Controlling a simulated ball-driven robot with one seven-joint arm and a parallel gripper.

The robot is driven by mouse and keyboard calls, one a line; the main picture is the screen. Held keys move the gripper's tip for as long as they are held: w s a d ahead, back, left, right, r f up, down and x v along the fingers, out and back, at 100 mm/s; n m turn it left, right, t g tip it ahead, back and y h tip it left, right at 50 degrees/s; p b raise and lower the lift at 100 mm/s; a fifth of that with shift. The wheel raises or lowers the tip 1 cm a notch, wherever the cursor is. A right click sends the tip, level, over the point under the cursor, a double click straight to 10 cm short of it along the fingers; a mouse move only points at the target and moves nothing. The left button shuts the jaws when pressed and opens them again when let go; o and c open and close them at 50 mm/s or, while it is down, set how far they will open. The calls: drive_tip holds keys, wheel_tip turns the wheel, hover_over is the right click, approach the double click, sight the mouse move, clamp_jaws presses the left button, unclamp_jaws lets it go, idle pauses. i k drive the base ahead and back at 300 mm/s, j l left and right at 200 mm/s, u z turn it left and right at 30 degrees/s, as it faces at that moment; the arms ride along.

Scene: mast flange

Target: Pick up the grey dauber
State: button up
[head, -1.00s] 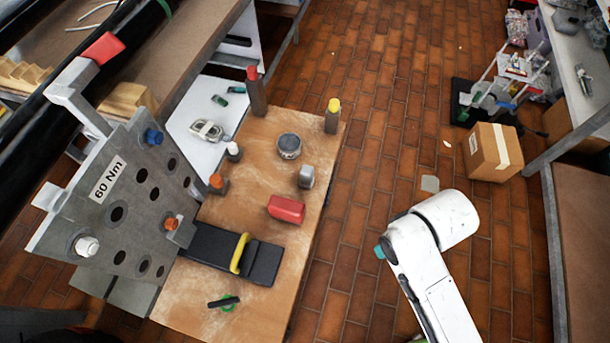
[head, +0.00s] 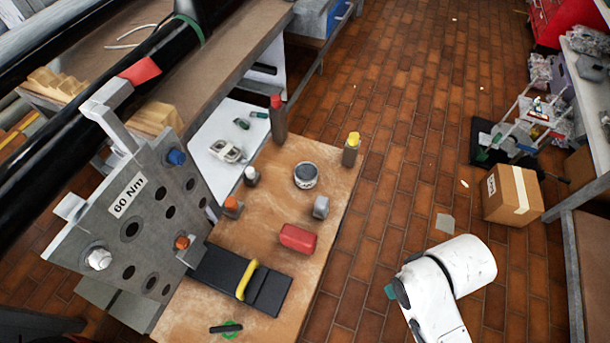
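The grey dauber looks to be the small light-grey capped piece (head: 320,207) near the right edge of the wooden table (head: 335,178). It stands right of the round grey tin (head: 305,175) and above the red block (head: 297,238). Nothing touches it. My white arm shows at the lower right, over the floor and apart from the table. My gripper is outside the view.
Other capped pieces stand on the table: red-topped (head: 278,120), yellow-topped (head: 351,150), white-topped (head: 251,176) and orange-topped (head: 232,206). A grey flange plate (head: 150,215) with bolts rises at left. A cardboard box (head: 511,195) sits on the open brick floor.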

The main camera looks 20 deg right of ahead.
sight(322, 207)
drive_tip(key=i+j+u, duration=0.2)
drive_tip(key=u, duration=0.15)
drive_tip(key=i+u, duration=0.35)
drive_tip(key=i+j, duration=0.05)
